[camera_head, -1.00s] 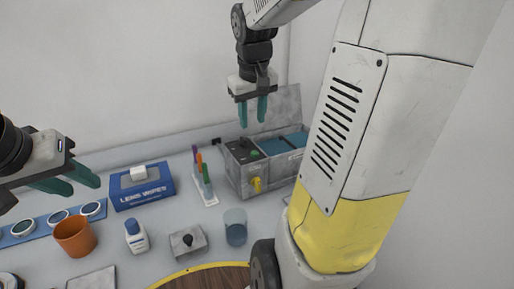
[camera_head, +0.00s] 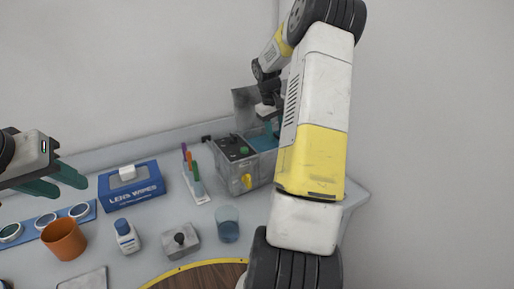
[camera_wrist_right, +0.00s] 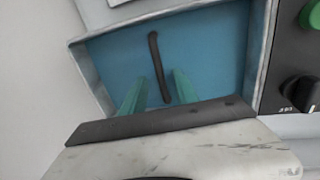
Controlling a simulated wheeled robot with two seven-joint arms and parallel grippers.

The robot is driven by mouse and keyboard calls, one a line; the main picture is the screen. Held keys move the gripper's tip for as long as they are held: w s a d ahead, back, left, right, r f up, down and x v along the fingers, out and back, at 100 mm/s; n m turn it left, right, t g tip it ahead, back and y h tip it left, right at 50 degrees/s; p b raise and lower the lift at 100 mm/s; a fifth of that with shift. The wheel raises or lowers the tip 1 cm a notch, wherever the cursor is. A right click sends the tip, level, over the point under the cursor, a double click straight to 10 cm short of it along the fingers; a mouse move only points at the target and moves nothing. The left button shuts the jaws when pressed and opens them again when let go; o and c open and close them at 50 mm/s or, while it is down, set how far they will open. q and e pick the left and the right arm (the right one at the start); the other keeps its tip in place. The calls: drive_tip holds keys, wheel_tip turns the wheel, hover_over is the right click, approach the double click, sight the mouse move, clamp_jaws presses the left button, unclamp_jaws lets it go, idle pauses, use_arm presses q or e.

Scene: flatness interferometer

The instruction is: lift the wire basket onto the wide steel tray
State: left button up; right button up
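The wire basket itself cannot be made out. A dark bar (camera_wrist_right: 157,65), perhaps its handle, crosses the blue interior of the bath box (camera_wrist_right: 90,60) in the right wrist view. My right gripper (camera_wrist_right: 158,90) is open over the interior, its teal fingers on either side of the bar with gaps visible. In the head view the same box (camera_head: 230,165) stands at the back right, and my right arm hides much of it. My left gripper (camera_head: 62,184) is open and empty at the left. A flat grey plate (camera_head: 85,281) is cut off at the bottom edge; I cannot tell if it is the steel tray.
On the bench are a blue lens wipes box (camera_head: 130,188), a pen rack (camera_head: 197,187), a clear blue cup (camera_head: 228,225), a small grey block (camera_head: 181,242), a white bottle (camera_head: 126,237) and an orange cup (camera_head: 64,240). A round wooden top (camera_head: 205,276) is at the front.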

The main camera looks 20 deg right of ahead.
drive_tip(key=f, duration=0.5)
drive_tip(key=shift+d+f, duration=0.2)
drive_tip(key=shift+d, duration=0.2)
clamp_jaws()
